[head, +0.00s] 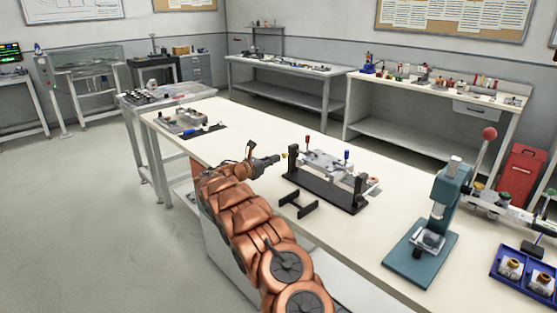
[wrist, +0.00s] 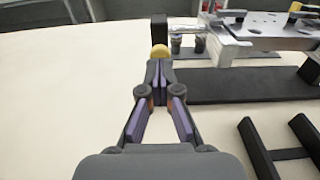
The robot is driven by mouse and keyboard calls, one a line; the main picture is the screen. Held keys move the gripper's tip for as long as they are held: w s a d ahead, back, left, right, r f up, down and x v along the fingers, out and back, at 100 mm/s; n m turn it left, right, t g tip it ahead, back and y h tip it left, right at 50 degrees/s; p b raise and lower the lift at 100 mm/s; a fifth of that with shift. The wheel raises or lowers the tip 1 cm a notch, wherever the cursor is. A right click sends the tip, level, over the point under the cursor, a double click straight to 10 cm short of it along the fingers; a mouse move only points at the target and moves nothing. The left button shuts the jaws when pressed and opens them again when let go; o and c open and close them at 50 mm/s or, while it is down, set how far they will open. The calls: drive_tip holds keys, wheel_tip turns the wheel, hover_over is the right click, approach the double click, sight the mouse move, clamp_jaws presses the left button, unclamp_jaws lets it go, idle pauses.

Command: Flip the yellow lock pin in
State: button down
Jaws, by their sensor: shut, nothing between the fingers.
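The yellow lock pin (wrist: 159,51) shows as a round yellow knob just beyond my fingertips in the wrist view, in front of a black upright post (wrist: 159,32). In the head view the yellow knob (head: 284,155) is a small spot at the left end of the black-based fixture (head: 325,192). My gripper (wrist: 158,68) is shut and empty, with its tips close to the knob; I cannot tell whether they touch it. In the head view my gripper (head: 276,158) points right at the fixture's left post. The pin's shaft is hidden.
A grey metal plate (wrist: 265,30) sits on the fixture, with red and blue handles. A black bracket (head: 298,206) lies in front of it. A teal press (head: 430,230) stands to the right. The bench top (wrist: 60,100) left of my gripper is clear.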

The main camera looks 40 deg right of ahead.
drive_tip(key=a+b, duration=0.1)
drive_tip(key=a, duration=1)
drive_tip(key=shift+w+a+r, duration=0.15)
drive_tip(key=shift+w+a, duration=0.05)
drive_tip(key=shift+a, duration=0.1)
drive_tip(key=s+a+r+m+g+y+p, duration=0.25)
drive_tip(key=s+a+r+m, duration=0.2)
drive_tip(key=s, duration=0.65)
drive_tip(key=s+a+r+m+g+y+p, duration=0.1)
drive_tip(key=s+a+r+m+y, duration=0.4)
drive_tip(key=s, duration=0.6)
drive_tip(key=s+a+f+m+t+y+p, duration=0.1)
drive_tip(key=s+a+m+y+p, duration=0.4)
drive_tip(key=s+a, duration=2.3)
drive_tip(key=a+m+t+y, duration=0.1)
drive_tip(key=a+m+y, duration=0.1)
drive_tip(key=y, duration=0.3)
drive_tip(key=shift+a+f+m, duration=0.2)
drive_tip(key=shift+f+m, duration=0.05)
drive_tip(key=shift+m, duration=0.3)
drive_tip(key=shift+w, duration=0.1)
